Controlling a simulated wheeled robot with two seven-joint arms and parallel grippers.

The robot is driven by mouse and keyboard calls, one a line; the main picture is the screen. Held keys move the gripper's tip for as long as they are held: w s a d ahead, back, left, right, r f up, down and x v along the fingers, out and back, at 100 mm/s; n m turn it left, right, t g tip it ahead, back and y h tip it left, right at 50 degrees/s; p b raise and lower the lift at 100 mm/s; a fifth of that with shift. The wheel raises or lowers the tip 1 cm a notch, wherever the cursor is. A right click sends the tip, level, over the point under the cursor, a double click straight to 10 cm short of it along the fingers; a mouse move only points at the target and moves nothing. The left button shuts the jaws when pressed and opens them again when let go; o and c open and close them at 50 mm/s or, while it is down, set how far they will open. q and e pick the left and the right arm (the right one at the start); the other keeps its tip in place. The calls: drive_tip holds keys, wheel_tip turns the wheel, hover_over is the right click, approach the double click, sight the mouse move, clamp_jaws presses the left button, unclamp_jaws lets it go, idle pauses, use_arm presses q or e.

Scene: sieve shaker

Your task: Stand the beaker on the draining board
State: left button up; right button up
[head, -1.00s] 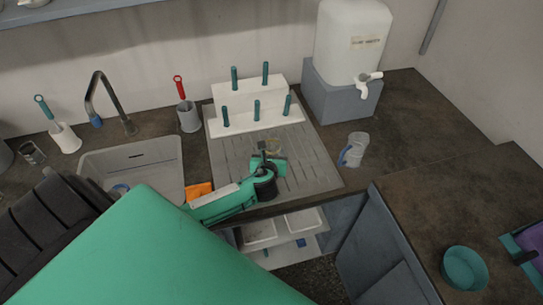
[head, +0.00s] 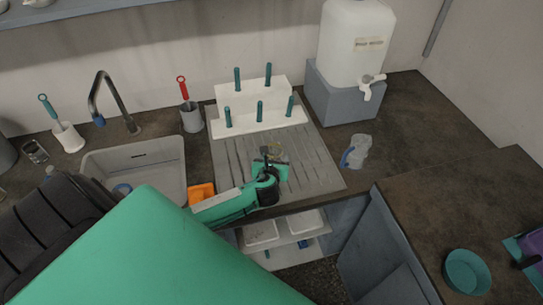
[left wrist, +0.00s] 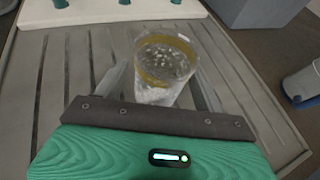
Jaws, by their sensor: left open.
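The beaker, a clear glass with a yellow band near its rim (left wrist: 165,62), appears upright on the grey grooved draining board (left wrist: 62,75) in the left wrist view. Pale specks or drops show in it. My left gripper (left wrist: 163,85) is open, with one finger on each side of the beaker; I cannot tell whether they touch it. In the head view the beaker (head: 275,152) is small and partly hidden behind my left gripper (head: 268,158), over the middle of the draining board (head: 318,172). My right gripper is not in view.
A white peg rack (head: 245,97) stands at the back of the board. A water tank (head: 355,45) stands behind.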

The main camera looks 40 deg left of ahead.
use_arm(q)
drive_tip(key=b+v, duration=0.1)
drive_tip(key=v, duration=1)
drive_tip(key=shift+s+d, duration=0.1)
drive_tip(key=shift+s, duration=0.05)
